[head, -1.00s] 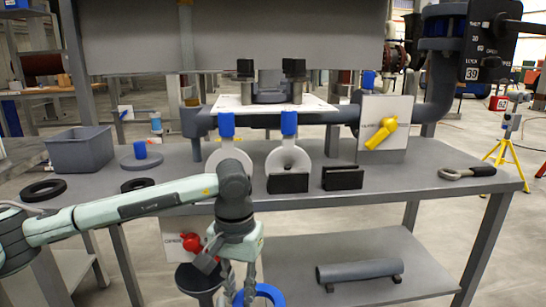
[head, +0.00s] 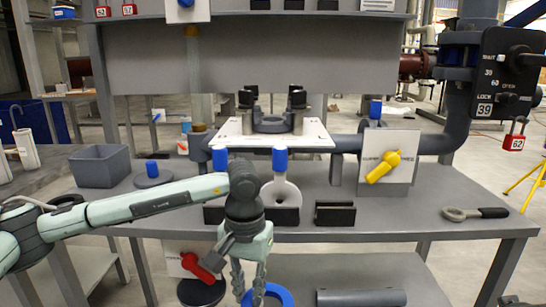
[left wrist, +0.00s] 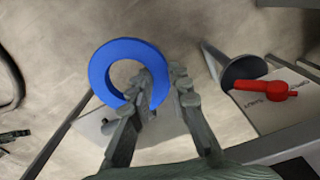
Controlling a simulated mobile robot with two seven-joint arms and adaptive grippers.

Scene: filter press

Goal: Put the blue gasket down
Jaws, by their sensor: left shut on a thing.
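The blue gasket (left wrist: 100,66) is a thick flat ring, held at one side between the fingers of my left gripper (left wrist: 163,98) in the left wrist view. In the head view my left gripper (head: 250,285) points down in front of the table's front edge, and the gasket (head: 281,294) shows below it, cut off by the bottom of the picture. The gasket hangs in the air, apart from the table (head: 400,210). My right gripper is not in view.
A grey bin (head: 101,166) and a round disc with a blue knob (head: 152,178) stand at the table's left. Black blocks (head: 335,213) stand mid-table. A wrench (head: 475,213) lies at the right. A red valve handle (head: 197,268) is below the table edge, left of my gripper.

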